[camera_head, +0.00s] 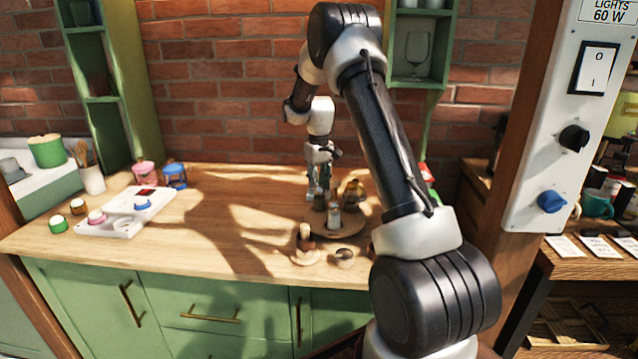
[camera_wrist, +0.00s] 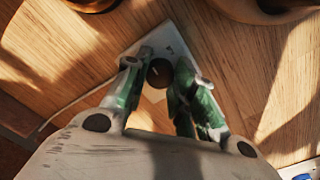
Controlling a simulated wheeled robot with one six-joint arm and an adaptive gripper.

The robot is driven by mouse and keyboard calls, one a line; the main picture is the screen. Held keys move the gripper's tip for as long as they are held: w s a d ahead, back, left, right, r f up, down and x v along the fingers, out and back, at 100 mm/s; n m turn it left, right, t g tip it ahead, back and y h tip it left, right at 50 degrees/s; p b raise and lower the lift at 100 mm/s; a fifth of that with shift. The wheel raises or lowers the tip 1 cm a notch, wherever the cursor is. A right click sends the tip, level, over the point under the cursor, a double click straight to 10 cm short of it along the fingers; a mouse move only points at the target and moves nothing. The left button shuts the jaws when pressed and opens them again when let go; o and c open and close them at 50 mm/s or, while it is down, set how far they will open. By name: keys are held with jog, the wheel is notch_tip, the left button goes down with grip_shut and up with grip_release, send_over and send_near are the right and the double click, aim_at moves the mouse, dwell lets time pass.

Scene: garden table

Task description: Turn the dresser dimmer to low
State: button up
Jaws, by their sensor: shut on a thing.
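The dimmer (camera_wrist: 174,38) is a small pale plate lying on the wooden dresser top (camera_head: 225,225), with a round dark knob (camera_wrist: 159,73) and a thin pale cable. A short light mark shows on the knob; I cannot tell which setting it points to. My gripper (camera_wrist: 158,76) is shut on the knob, one green-and-grey finger on each side. In the head view my gripper (camera_head: 319,188) points down at the back of the dresser top, behind small jars. The dimmer is hidden there.
A round wooden tray (camera_head: 349,226) with jars and a shaker stands just in front of my gripper. A wall panel (camera_head: 540,130) with a switch and two knobs is at the right. The dresser's middle is clear.

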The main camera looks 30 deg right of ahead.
jog(key=n, duration=0.4)
jog(key=shift+n, duration=2.6)
jog(key=o, duration=1.1)
jog(key=shift+c, duration=0.2)
notch_tip(320, 180, up, 12)
